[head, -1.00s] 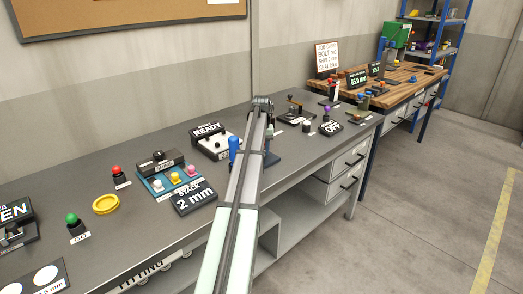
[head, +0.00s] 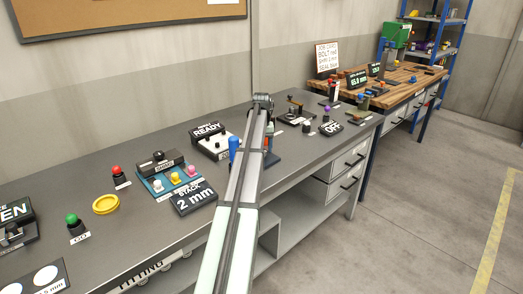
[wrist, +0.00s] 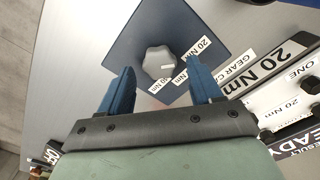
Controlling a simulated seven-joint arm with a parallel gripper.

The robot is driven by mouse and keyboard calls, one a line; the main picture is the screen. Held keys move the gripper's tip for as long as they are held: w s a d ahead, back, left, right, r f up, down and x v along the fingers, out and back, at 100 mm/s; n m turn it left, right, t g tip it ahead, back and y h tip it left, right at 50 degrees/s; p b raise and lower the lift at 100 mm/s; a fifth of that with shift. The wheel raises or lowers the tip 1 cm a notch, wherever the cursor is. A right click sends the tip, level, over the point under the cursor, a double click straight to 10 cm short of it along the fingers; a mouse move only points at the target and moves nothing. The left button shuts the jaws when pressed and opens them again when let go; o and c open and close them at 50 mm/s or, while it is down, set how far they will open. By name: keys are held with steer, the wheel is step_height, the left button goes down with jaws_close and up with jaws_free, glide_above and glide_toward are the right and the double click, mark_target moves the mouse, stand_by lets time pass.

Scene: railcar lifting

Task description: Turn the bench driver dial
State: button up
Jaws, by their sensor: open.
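A pale grey, lobed dial (wrist: 159,62) sits on a dark blue plate (wrist: 200,22) in the wrist view. Several white "20 Nm" labels lie around it on the plate. My gripper (wrist: 161,80) is open, its two blue fingers apart and empty. The dial shows between and just beyond the fingertips, not gripped. Contact between fingers and dial is not visible.
In the wrist view, labelled panels stand close on the right. In the head view, a blue upright handle (head: 234,148) stands left of my arm, and a "STACK 2 mm" display (head: 194,197) lies nearer. A wooden bench (head: 400,92) stands beyond.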

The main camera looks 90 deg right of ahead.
step_height(320, 180, up, 13)
steer(key=shift+f, duration=0.2)
stand_by(0.6)
